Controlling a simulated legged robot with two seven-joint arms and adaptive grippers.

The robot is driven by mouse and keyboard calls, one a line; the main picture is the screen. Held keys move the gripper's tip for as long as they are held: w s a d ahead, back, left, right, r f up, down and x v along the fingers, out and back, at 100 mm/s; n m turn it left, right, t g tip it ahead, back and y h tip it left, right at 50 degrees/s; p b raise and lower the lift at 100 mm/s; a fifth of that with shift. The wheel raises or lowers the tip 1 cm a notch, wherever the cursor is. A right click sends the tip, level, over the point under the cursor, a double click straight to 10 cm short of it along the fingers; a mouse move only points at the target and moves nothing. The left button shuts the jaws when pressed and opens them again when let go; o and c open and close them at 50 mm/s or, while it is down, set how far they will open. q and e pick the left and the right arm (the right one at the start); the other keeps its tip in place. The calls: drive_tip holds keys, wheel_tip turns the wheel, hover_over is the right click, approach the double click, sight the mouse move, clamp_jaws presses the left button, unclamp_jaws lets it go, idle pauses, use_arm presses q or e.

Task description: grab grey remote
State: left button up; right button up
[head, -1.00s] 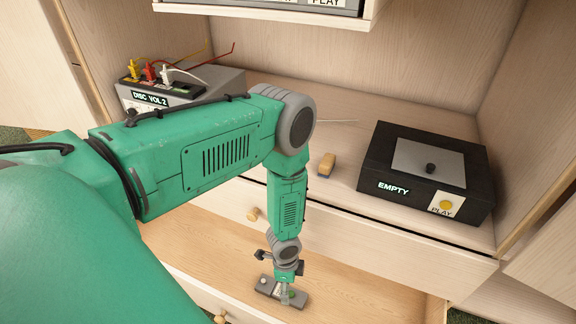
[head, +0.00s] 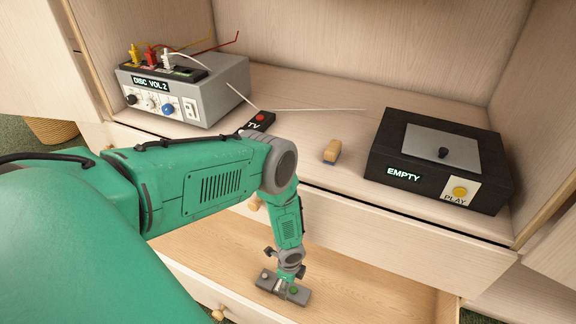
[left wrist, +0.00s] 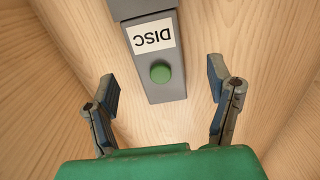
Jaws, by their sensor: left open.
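The grey remote (head: 268,279) lies in the open drawer, with a green button and a white label. In the left wrist view the grey remote (left wrist: 167,86) shows its DISC label and green button, and its far end runs out of the frame. My left gripper (head: 288,287) is right above the remote, pointing down. In the left wrist view my left gripper (left wrist: 163,84) is open, with one finger on each side of the remote and wood showing between finger and remote. My right gripper is not in view.
The open drawer (head: 350,290) is otherwise bare where visible.

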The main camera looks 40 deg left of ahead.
use_arm(q)
drive_tip(key=f+b, duration=0.1)
drive_tip(key=f, duration=0.1)
drive_tip(key=f+b, duration=0.1)
drive_tip(key=f, duration=0.1)
drive_tip(key=shift+s+a+f, duration=0.15)
drive_tip(key=shift+s+f, duration=0.05)
drive_tip(key=shift+f, duration=0.2)
drive_tip(key=shift+r, duration=0.1)
drive_tip(key=c, duration=1.4)
drive_tip(key=shift+r, duration=0.1)
